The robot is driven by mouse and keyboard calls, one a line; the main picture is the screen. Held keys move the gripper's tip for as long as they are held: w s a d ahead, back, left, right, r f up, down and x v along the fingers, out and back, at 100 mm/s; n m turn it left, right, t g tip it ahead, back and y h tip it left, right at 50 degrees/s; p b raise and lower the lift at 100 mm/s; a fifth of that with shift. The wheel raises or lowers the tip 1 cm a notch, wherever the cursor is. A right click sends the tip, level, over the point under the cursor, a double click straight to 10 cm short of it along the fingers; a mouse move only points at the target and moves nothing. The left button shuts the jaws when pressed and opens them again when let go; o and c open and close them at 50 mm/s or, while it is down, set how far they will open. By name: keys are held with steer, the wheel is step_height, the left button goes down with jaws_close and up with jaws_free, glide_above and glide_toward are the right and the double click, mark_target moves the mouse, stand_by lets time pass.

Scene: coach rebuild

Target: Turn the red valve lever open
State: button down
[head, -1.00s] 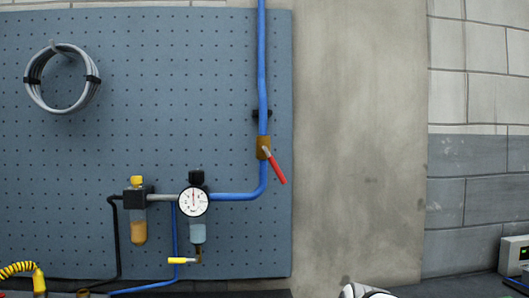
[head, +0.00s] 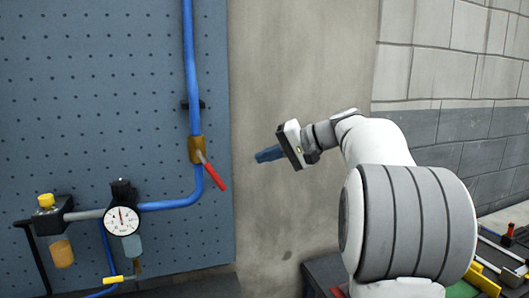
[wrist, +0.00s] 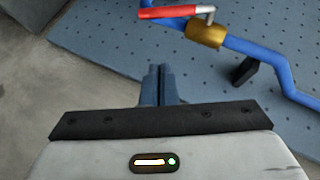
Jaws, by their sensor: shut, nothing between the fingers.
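The red valve lever (head: 213,176) sits on a brass valve body (head: 195,149) in the blue pipe (head: 190,60). In the head view the lever slants down and to the right from the valve, at an angle to the pipe. My gripper (head: 258,156) is to the right of the lever, apart from it, with its blue fingers together and empty, pointing left. In the wrist view the closed fingers (wrist: 157,77) are below the red lever (wrist: 168,12), and the brass valve body (wrist: 206,33) is at upper right. A gap shows between fingertips and lever.
A blue pegboard (head: 80,120) carries the pipe, a round gauge (head: 122,220) and a yellow-topped filter (head: 55,230) at lower left. A bare wall strip (head: 265,90) lies right of the board. Tools (head: 500,262) lie on a bench at lower right.

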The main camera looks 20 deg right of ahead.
mark_target(211, 170)
steer(key=w+a+f+p, duration=0.2)
steer(key=a+f, duration=0.2)
steer(key=a, duration=0.4)
steer(key=shift+w+f, duration=0.3)
steer(key=shift+w, duration=0.1)
steer(key=shift+a, duration=0.15)
